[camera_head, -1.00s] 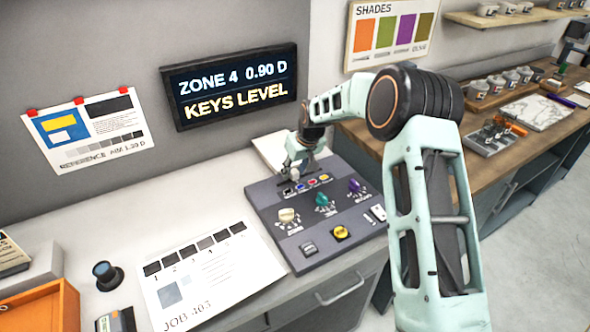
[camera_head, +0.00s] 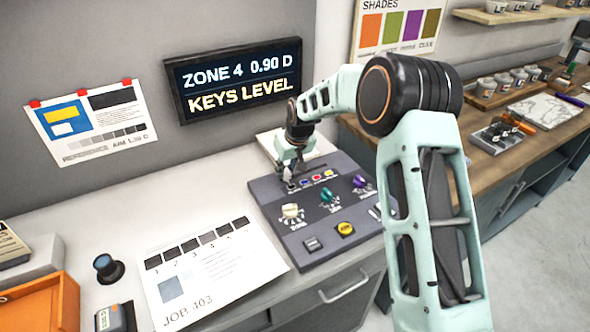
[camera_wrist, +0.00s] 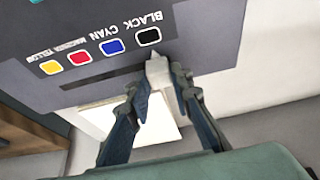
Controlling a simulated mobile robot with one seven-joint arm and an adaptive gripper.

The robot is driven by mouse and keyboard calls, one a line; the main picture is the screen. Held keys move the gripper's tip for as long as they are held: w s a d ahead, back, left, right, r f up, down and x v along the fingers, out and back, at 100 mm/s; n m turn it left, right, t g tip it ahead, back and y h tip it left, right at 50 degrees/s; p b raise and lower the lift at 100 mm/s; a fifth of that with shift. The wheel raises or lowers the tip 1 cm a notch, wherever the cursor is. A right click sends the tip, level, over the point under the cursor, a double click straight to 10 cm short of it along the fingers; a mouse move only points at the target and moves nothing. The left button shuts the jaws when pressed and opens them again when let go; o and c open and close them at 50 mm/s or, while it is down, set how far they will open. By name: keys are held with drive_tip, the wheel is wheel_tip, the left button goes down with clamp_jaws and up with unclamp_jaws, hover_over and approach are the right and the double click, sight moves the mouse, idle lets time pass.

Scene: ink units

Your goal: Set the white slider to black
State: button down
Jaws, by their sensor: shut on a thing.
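The white slider (camera_wrist: 158,70) sits in a dark slot on the grey control panel, between my fingers. In the wrist view it stands beside the black swatch (camera_wrist: 148,36), at the end of a row with blue, red and yellow swatches labelled BLACK, CYAN, MAGENTA, YELLOW. My gripper (camera_wrist: 162,88) is shut on the slider. In the head view my gripper (camera_head: 290,180) is at the panel's (camera_head: 270,212) back left; the slider is mostly hidden there by the fingers.
The panel carries a cream knob (camera_head: 291,212), a teal knob (camera_head: 329,194), a purple knob (camera_head: 360,181) and a yellow button (camera_head: 345,229). The wall display (camera_head: 238,80) reads ZONE 4 0.90 D, KEYS LEVEL. A printed job sheet (camera_head: 210,275) lies left of the panel.

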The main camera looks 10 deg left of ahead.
drive_tip(key=c, duration=1.7)
unclamp_jaws()
drive_tip(key=shift+s+a, duration=0.2)
drive_tip(key=shift+a, duration=0.15)
drive_tip(key=shift+d, duration=0.1)
drive_tip(key=shift+d+r, duration=0.1)
drive_tip(key=shift+r, duration=0.25)
drive_tip(key=v, duration=1.1)
drive_tip(key=shift+s+r, duration=0.1)
drive_tip(key=shift+r, duration=0.05)
